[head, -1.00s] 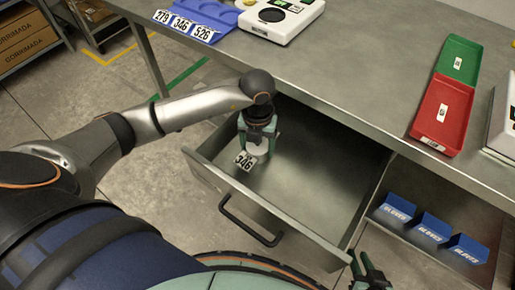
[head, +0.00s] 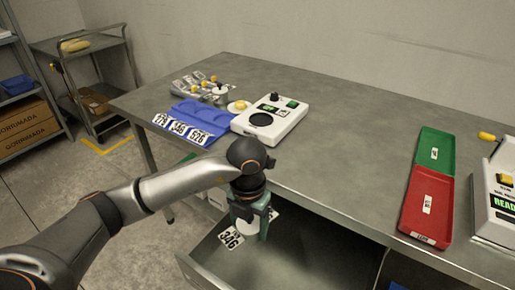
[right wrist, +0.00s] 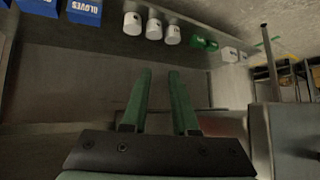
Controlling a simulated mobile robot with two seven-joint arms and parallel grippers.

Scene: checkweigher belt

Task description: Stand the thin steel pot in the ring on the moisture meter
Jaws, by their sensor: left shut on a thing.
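My left gripper (head: 256,212) points down over the open drawer and is shut on the thin steel pot (head: 247,228), a small pale round vessel mostly hidden by the fingers. A white tag reading 346 (head: 231,238) shows at its left side. The moisture meter (head: 288,115) is a white box on the bench behind the gripper, with a dark round ring (head: 261,119) on top and a green button. The ring looks empty. My right gripper (right wrist: 160,78) is open and empty in the right wrist view.
A blue rack (head: 190,111) with number tags stands left of the meter, near several yellow-knobbed pieces (head: 214,79) and a small dish (head: 239,106). Green (head: 434,150) and red (head: 427,207) trays lie at right. The drawer (head: 205,280) stands open below the bench edge. Mid-bench is clear.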

